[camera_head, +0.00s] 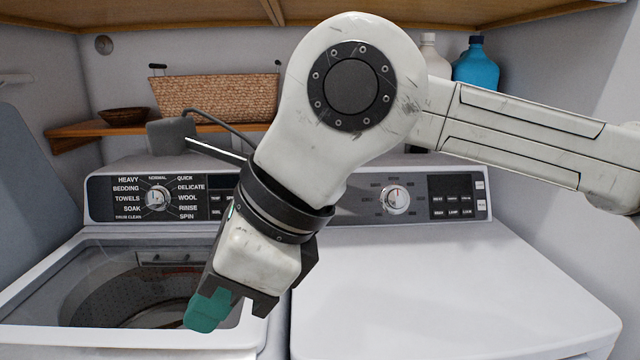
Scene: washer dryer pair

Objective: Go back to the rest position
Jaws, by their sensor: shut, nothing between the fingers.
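My gripper (207,312) has teal fingertips pressed together, shut and empty. It points down and to the left, in front of the right front part of the washer's open top. My white arm crosses the view from the right edge and covers the middle of the scene. The washer (100,341) is on the left, and its drum (150,300) shows through the opening. The dryer (450,290) is on the right with a flat, bare top. My arm hides part of both control panels.
A wooden shelf (75,130) behind holds a wicker basket (215,97), a small brown bowl (123,115), a blue bottle (476,68) and a white bottle (430,55). The washer lid (35,190) stands raised at left. The dryer top is clear.

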